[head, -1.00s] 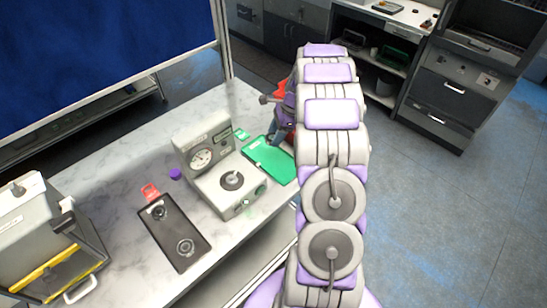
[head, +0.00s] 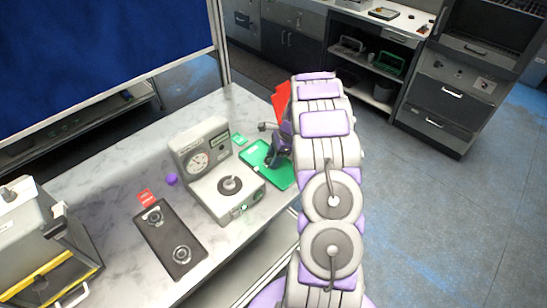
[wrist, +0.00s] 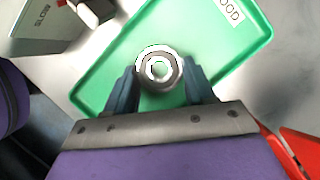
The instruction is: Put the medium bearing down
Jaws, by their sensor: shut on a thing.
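The medium bearing (wrist: 160,68) is a metal ring between my gripper's two dark fingers in the wrist view. I cannot tell whether the bearing touches the tray floor. In the head view the green tray (head: 284,176) lies at the table's right end, and my gripper (head: 270,160) is low over its far part. The bearing is too small to make out there.
A grey gauge device (head: 215,170) stands just left of the tray. A black tray (head: 170,240) with two rings lies nearer, with a red tag (head: 145,197) and a purple ball (head: 172,179) close by. A red bin (head: 281,100) is behind my arm.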

